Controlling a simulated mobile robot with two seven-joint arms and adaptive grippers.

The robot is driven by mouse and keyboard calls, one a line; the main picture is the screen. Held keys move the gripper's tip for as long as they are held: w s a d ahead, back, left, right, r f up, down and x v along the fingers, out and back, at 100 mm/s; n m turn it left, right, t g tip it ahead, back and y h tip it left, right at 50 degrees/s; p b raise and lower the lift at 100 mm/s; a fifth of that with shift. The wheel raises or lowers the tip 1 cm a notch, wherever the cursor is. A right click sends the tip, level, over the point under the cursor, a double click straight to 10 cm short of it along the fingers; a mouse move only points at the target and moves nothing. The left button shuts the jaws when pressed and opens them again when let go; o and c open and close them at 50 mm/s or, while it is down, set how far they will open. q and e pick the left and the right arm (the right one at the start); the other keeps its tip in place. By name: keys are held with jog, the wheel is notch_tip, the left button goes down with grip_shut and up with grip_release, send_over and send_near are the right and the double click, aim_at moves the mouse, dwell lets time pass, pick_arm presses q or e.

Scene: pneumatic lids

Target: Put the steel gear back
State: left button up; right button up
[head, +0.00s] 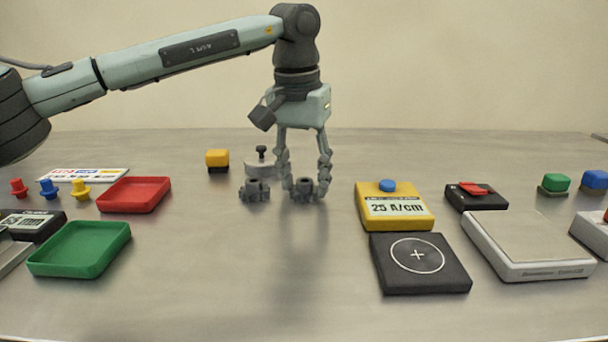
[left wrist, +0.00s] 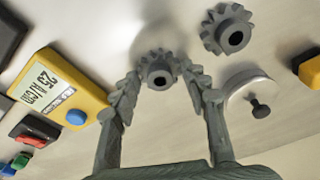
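Two dark grey toothed gears with hubs are on the table; I cannot tell by colour which is the steel one. One gear (head: 303,187) is between the fingertips of my left gripper (head: 305,193), and it also shows in the left wrist view (left wrist: 158,72). The fingers point down, one on each side, at table height. Whether they press on the gear is unclear. The other gear (head: 254,190) lies just left of the gripper, and in the left wrist view (left wrist: 228,30) it is apart from the fingers. My right gripper is not in view.
A silver disc with a black knob (head: 261,166) stands close behind the left gear. A yellow meter (head: 395,215) and a black pad with a circle and cross (head: 418,278) are at right. Red (head: 134,195) and green (head: 80,262) trays are at left. The front middle is clear.

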aim_at(300, 194)
pick_arm(q)
jog(key=o, duration=0.4)
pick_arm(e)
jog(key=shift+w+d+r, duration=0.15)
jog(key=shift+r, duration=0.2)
pick_arm(q)
jog(key=shift+r, duration=0.6)
notch_tip(300, 194, up, 11)
jog(key=s, duration=0.1)
jog(key=shift+s+a, duration=0.35)
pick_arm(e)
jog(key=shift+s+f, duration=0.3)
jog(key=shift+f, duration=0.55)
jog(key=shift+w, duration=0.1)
